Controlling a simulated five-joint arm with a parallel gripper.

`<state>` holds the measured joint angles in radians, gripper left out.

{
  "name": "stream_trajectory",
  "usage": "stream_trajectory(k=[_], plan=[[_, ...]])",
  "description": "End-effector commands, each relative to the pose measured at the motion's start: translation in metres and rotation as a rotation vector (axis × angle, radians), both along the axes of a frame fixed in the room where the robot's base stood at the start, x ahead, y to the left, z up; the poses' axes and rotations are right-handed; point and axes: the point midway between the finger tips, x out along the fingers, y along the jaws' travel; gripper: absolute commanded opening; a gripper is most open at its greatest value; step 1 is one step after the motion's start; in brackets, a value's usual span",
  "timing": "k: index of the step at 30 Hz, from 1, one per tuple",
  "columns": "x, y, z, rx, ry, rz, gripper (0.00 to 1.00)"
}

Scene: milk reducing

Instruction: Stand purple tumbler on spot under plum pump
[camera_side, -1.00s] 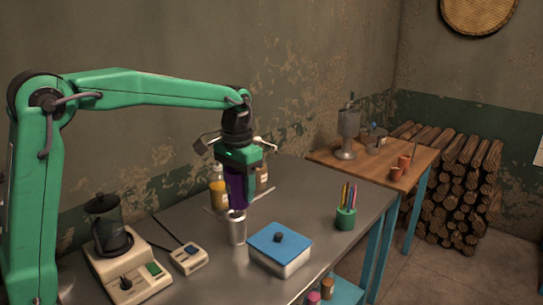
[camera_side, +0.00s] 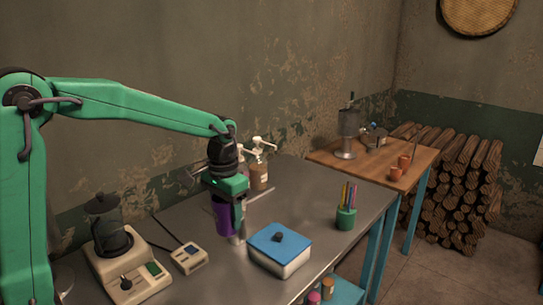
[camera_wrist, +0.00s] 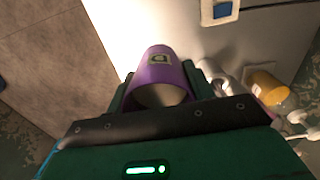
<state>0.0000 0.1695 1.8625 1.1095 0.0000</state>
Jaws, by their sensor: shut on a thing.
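My gripper (camera_side: 225,203) is shut on the purple tumbler (camera_side: 221,217) and holds it upright over the left part of the steel table. In the wrist view the tumbler (camera_wrist: 160,70) sits between the fingers, its open mouth toward the camera and a small label on its side. Pump bottles stand behind the gripper; one pump bottle (camera_side: 259,176) with a white pump head shows to the right of it. Another bottle is mostly hidden by the gripper. I cannot tell which is the plum pump, and the spot under it is not clearly visible.
A metal cup (camera_side: 238,239) stands just below and right of the tumbler, partly hidden. A blue-lidded box (camera_side: 280,250) is to the right, a green pen holder (camera_side: 345,218) beyond it. A scale-like device (camera_side: 189,259) and a jug on a base (camera_side: 128,272) are at left.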

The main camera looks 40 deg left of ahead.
Motion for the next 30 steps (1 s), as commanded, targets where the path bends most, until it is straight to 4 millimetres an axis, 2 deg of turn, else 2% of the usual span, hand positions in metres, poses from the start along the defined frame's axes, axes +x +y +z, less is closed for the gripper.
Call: stream_trajectory(k=[8, 14, 20, 30], plan=[[0.001, 0.000, 0.001, 0.000, -0.001, 0.000, 0.20], [0.009, 0.001, 0.000, 0.000, 0.000, 0.008, 0.20], [0.034, 0.003, 0.000, 0.000, 0.001, 0.029, 0.20], [0.098, 0.009, -0.008, 0.000, 0.000, 0.088, 0.20]])
